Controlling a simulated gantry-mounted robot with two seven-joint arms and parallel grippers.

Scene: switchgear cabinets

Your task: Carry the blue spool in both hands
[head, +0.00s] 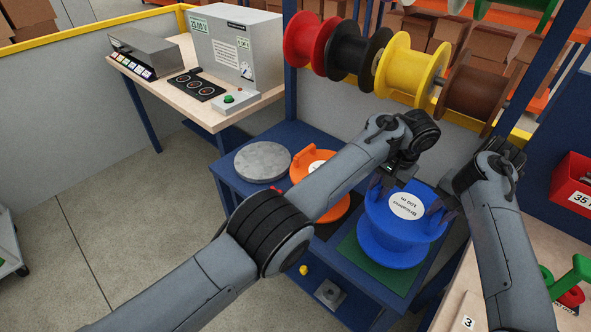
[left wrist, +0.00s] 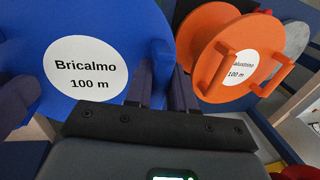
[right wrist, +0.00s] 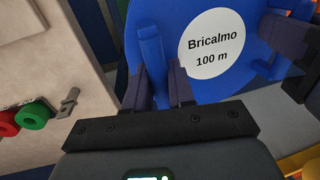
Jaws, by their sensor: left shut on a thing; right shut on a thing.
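The blue spool (head: 385,243) has a white round label reading "Bricalmo 100 m" and is upright over a green mat (head: 350,252) on the blue bench. I cannot tell whether it touches the mat. My left gripper (head: 382,186) is shut on its upper flange's left handle; the spool also shows in the left wrist view (left wrist: 130,30). My right gripper (head: 441,212) is shut on the opposite handle, seen in the right wrist view (right wrist: 150,50). My left forearm hides part of the bench.
An orange spool (head: 305,165) and a grey disc (head: 262,161) stand left on the bench. Red, black, yellow and brown spools (head: 405,68) hang on a rack behind. A wooden-topped table (head: 455,300) is at the right, with a red bin (head: 572,182) beyond.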

